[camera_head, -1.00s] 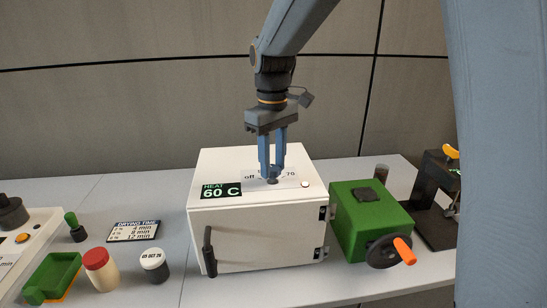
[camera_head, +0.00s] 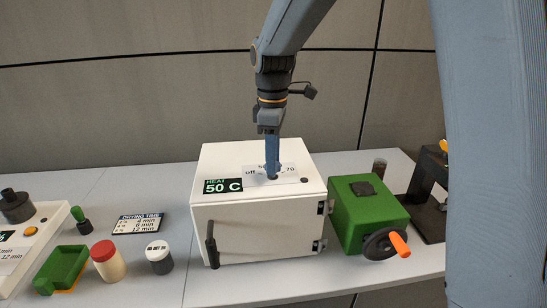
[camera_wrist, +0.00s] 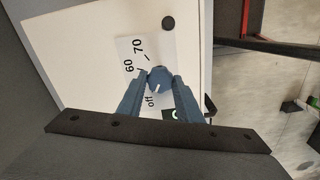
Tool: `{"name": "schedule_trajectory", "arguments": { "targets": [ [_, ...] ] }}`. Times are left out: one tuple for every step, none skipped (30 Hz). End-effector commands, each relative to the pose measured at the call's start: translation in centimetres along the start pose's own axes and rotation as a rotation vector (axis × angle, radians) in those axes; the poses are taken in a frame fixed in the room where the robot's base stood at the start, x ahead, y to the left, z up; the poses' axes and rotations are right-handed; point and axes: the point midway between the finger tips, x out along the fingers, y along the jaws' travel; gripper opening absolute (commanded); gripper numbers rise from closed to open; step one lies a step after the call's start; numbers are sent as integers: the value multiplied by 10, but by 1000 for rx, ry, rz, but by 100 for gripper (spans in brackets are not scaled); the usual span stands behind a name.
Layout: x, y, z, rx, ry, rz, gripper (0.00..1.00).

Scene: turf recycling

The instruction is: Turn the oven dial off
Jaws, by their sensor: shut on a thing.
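The white oven (camera_head: 262,232) stands on the bench with its front door shut. On its top is a dial plate marked off, 60 and 70, and a green display (camera_head: 223,186) reading HEAT 50 C. My gripper (camera_head: 272,174) points straight down and is shut on the oven dial (camera_wrist: 160,80), a small round blue-grey knob with a white mark. In the wrist view my two blue fingers (camera_wrist: 160,88) hold it from both sides. Part of the scale is hidden behind the fingers.
A green box (camera_head: 367,215) with an orange-handled crank stands close to the oven's right. To the left are a drying time card (camera_head: 138,223), a red-capped jar (camera_head: 108,261), a white-capped jar (camera_head: 159,257) and a green tray (camera_head: 63,268).

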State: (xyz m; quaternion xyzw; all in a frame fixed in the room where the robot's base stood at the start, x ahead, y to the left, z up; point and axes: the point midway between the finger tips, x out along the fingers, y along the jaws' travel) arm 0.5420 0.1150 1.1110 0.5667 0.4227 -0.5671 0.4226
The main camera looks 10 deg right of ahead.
Motion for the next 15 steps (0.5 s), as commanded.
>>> {"name": "schedule_trajectory", "arguments": {
  "targets": [
    [-1,1,0,-5,1,2,10],
    [-1,1,0,-7,1,2,10],
    [-1,1,0,-9,1,2,10],
    [-1,1,0,-10,1,2,10],
    [-1,1,0,-11,1,2,10],
    [-1,1,0,-11,1,2,10],
    [-1,1,0,-11,1,2,10],
    [-1,1,0,-11,1,2,10],
    [-1,1,0,-11,1,2,10],
    [-1,1,0,-11,1,2,10],
    [-1,1,0,-11,1,2,10],
    [-1,1,0,-11,1,2,10],
    [-1,1,0,-11,1,2,10],
    [-1,1,0,-11,1,2,37],
    [-1,1,0,-11,1,2,44]
  ]
}}
